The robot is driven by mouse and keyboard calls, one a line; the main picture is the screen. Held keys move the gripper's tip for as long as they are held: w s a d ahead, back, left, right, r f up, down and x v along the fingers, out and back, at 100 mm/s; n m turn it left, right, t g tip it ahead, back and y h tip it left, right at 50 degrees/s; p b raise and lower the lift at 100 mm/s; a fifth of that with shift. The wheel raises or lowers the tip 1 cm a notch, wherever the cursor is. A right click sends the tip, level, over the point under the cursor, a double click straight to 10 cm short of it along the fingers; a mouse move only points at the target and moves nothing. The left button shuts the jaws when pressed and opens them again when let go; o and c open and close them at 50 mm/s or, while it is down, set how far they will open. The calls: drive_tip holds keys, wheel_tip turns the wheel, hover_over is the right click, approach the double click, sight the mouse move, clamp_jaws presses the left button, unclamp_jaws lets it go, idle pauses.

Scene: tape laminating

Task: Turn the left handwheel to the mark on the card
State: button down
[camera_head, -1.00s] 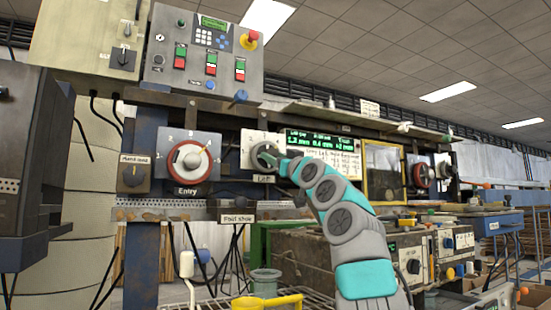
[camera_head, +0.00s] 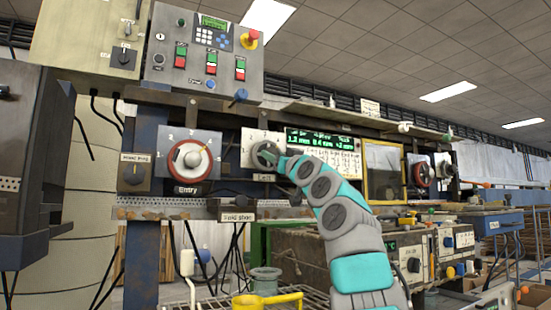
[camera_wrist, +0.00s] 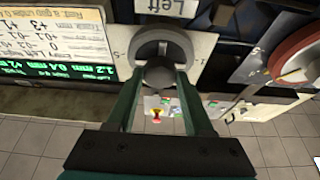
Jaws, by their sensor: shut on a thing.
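The left handwheel (camera_wrist: 160,40) is a grey wheel on a white dial plate, under a "Left" label (camera_wrist: 166,6) in the upside-down wrist view. My gripper (camera_wrist: 160,82) has its two green fingers on either side of the wheel's round dark hub, shut on it. In the head view the left handwheel (camera_head: 262,148) is partly hidden by my gripper (camera_head: 275,160). The card (camera_head: 338,164) is a white sheet of handwriting right of the wheel, below a green display. It also shows in the wrist view (camera_wrist: 52,35); its writing is too small to read fully.
The red-rimmed Entry handwheel (camera_head: 192,160) is left of the left handwheel. A control box (camera_head: 202,55) with buttons and a red stop knob is above. A yellow-framed window (camera_head: 384,170) is to the right. A rack with a yellow-handled item (camera_head: 268,299) is below.

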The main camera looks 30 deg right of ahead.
drive_tip(key=m+h+p, duration=0.1)
drive_tip(key=m, duration=0.1)
drive_tip(key=m+h+p, duration=0.1)
drive_tip(key=m, duration=0.1)
drive_tip(key=m+h+p, duration=0.1)
drive_tip(key=m, duration=0.2)
drive_tip(key=shift+a+r+g+h, duration=0.3)
drive_tip(key=shift+a+r+h, duration=0.05)
drive_tip(key=shift+h, duration=0.05)
drive_tip(key=m+h+p, duration=0.1)
drive_tip(key=m+p, duration=0.1)
drive_tip(key=shift+f+m+g+p, duration=0.1)
drive_tip(key=shift+m+g+p, duration=0.2)
drive_tip(key=shift+m+p, duration=0.1)
drive_tip(key=shift+f, duration=0.1)
drive_tip(key=shift+c, duration=1.4)
unclamp_jaws()
drive_tip(key=shift+s+f, duration=0.1)
